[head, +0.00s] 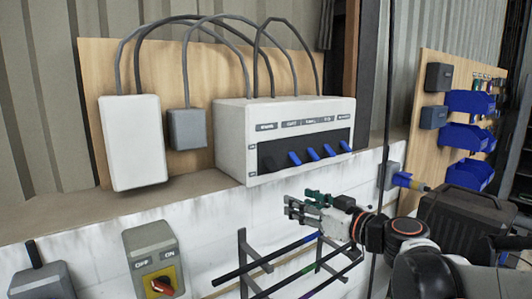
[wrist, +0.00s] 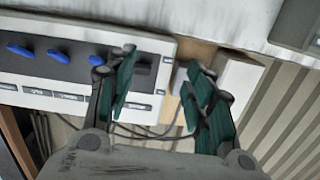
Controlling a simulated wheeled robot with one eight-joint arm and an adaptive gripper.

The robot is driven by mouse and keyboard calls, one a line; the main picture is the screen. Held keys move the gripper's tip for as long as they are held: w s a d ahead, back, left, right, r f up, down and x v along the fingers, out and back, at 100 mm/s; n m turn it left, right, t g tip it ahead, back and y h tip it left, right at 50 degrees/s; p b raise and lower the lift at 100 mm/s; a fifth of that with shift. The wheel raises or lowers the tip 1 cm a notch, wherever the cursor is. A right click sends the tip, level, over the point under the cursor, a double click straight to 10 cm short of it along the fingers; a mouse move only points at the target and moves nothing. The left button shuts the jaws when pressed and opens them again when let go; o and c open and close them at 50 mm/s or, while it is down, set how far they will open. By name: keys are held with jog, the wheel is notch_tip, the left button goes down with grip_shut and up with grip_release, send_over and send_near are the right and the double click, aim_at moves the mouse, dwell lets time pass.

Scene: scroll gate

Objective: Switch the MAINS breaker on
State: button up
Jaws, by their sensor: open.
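A white breaker box (head: 232,142) stands on the ledge against the wooden board. Its dark front strip carries a row of levers under small labels, too blurred to read surely. The leftmost lever in the head view is black (head: 268,164); the others are blue. The wrist view shows the box upside down, with the black lever (wrist: 143,70) at the right end. My gripper (head: 303,201) is open and empty, in front of and below the box. In the wrist view my gripper's (wrist: 160,62) left finger overlaps the strip beside the black lever; the right finger lies past the box's end.
A white box (head: 134,142) and a small grey box (head: 187,129) hang left of the breaker box, with cables above. Blue bins (head: 468,137) hang at right.

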aim_at(273, 171)
jog(key=shift+t, duration=0.5)
jog(key=w+a+r+p, duration=0.1)
jog(key=w+a, duration=0.1)
jog(key=w, duration=0.2)
jog(key=w+a+r+p, duration=0.1)
jog(key=w+a, duration=0.1)
jog(key=w, duration=0.3)
jog(key=w+a+r+p, duration=0.1)
jog(key=w+a, duration=0.1)
jog(key=w, duration=0.2)
jog(key=shift+w+a+r, duration=0.2)
jog(key=shift+w+a, duration=0.1)
jog(key=shift+a, duration=0.05)
jog(key=c, duration=1.1)
